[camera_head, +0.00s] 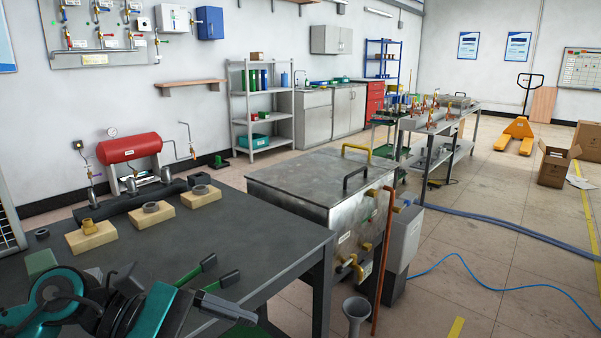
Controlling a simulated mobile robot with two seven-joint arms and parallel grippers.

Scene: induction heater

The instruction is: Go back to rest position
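My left arm comes in from the lower left, low over the near edge of the dark table (262,232). It has teal and black links. Its end, with a dark block-like part of my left gripper (226,308), points right. I cannot make out the gap between its fingers. I see nothing held in it. Two green bars with black ends (196,271) show just beyond it; I cannot tell whether they lie on the table. My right gripper is not in view.
Wooden blocks (94,239) carrying rings and a brass fitting stand on the table. Behind them is a red tank (128,148). A metal cabinet (310,185) with pipes stands right of the table. A grey funnel (355,309) and blue hose (480,287) are nearby.

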